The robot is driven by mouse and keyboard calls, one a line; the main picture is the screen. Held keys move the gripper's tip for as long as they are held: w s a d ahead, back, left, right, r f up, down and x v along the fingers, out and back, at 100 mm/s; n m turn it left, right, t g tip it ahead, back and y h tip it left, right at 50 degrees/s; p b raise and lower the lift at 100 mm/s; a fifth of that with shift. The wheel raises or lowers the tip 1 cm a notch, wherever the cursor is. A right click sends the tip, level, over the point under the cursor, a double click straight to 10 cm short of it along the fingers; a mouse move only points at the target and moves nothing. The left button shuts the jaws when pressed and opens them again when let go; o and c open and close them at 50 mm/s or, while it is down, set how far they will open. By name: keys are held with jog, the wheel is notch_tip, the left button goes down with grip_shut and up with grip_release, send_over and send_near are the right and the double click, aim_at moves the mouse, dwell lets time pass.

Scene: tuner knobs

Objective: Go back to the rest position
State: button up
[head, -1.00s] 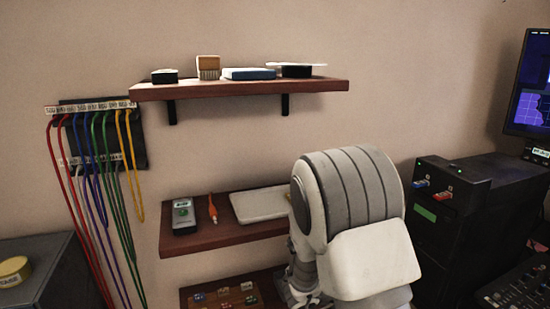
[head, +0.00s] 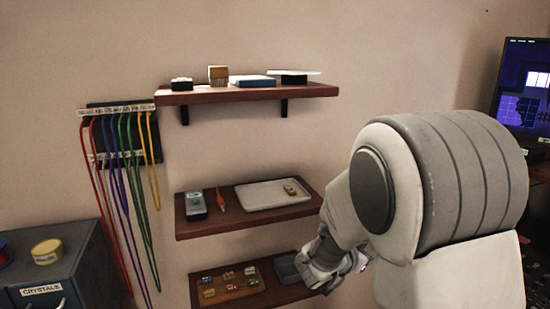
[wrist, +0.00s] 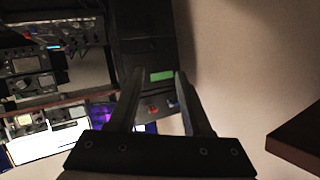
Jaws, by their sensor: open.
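My gripper (wrist: 157,84) shows in the wrist view with its two dark fingers apart and nothing between them. Past the fingers are a dark cabinet with a green display (wrist: 162,76) and racks of equipment. In the head view my arm fills the right side. Its wrist end hangs low beside the right ends of the lower two shelves, and the fingers cannot be made out there.
The middle shelf (head: 250,222) holds a grey meter (head: 196,204), an orange tool (head: 221,200) and a white tray (head: 258,195) with a small tan piece. The lowest shelf holds a wooden knob board (head: 228,290). Coloured cables (head: 127,180) hang at left.

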jog(key=s+a+r+n+t+y+p, duration=0.1)
jog(key=s+a+r+n+y+p, duration=0.15)
jog(key=a+r+n+y, duration=0.3)
jog(key=s+a+r+n+t+y+p, duration=0.1)
jog(key=s+a+r+n+y+p, duration=0.15)
jog(key=a+r+y, duration=0.5)
jog(key=s+d+r+n+g+h+p, duration=0.1)
jog(key=s+d+r+n+g, duration=0.1)
jog(key=s, duration=0.9)
jog(key=s+d+r+n+g+h+p, duration=0.1)
jog(key=s+g, duration=0.3)
jog(key=s, duration=0.8)
jog(key=shift+s+d+r+n+h+p, duration=0.15)
jog(key=shift+d+r+n+h+p, duration=0.35)
jog(key=shift+d, duration=0.4)
